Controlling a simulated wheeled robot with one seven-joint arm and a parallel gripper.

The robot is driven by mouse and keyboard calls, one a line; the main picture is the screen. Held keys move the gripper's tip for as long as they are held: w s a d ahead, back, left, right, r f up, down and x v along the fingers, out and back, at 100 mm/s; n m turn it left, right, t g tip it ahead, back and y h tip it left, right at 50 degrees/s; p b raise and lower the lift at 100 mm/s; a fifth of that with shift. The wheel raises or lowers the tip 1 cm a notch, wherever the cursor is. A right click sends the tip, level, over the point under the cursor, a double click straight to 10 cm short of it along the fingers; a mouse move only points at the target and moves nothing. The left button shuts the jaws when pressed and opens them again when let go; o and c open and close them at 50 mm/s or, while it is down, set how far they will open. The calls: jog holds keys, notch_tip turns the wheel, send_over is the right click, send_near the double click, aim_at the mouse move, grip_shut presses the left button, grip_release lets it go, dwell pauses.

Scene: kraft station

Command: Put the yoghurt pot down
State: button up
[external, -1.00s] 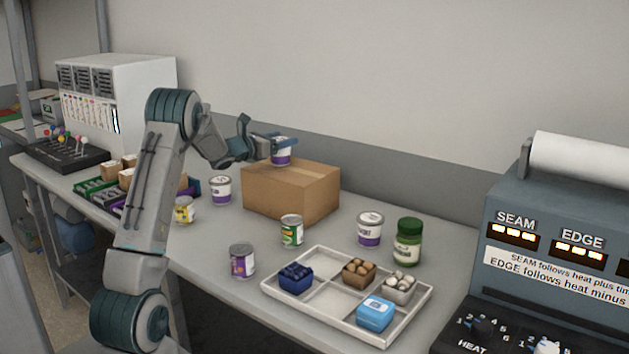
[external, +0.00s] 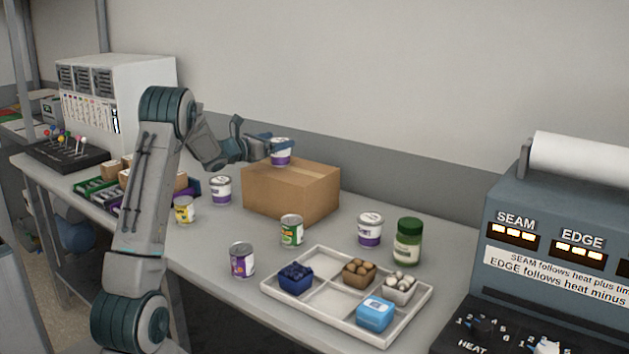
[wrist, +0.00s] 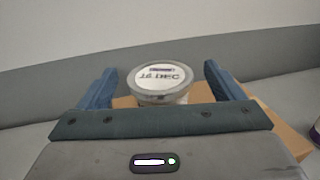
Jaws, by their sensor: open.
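The yoghurt pot (external: 281,157), white with a purple band, stands upright on the closed cardboard box (external: 289,193), near its back left edge. My gripper (external: 270,139) is at the pot from the left, level with its upper part. In the wrist view the pot's round printed lid (wrist: 160,78) shows between my two blue fingers, with a clear gap on each side. My gripper (wrist: 161,72) is open and holds nothing. The lower part of the pot is partly hidden by my gripper's body in the wrist view.
Cans (external: 242,261) and a green-lidded jar (external: 407,242) stand in front and to the right. A divided tray (external: 330,303) holds small goods.

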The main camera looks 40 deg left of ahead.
jog(key=s+a+b, duration=0.1)
jog(key=s+a, duration=0.1)
jog(key=s, duration=0.8)
jog(key=s+d+f+m+g+h, duration=0.1)
jog(key=s+d+m+g+h, duration=0.1)
jog(key=s+d+m+g, duration=0.35)
jog(key=s+d+f+m+g+h, duration=0.1)
jog(key=s+d+f+m+g, duration=0.15)
jog(key=d+m, duration=0.6)
jog(key=s+d+m+g+h, duration=0.25)
jog(key=s+d, duration=0.25)
jog(key=d, duration=0.6)
jog(key=s+f+m+g+y, duration=0.2)
jog(key=s+f+m+y, duration=0.1)
jog(key=s+m, duration=0.5)
jog(key=s+f+m+g+y, duration=0.2)
jog(key=s+m+y, duration=0.4)
jog(key=s+m, duration=0.3)
jog(key=shift+s+d+f, duration=0.15)
jog(key=shift+s+f, duration=0.4)
jog(key=shift+f, duration=0.05)
jog(key=shift+m+g, duration=0.25)
jog(key=shift+c, duration=0.3)
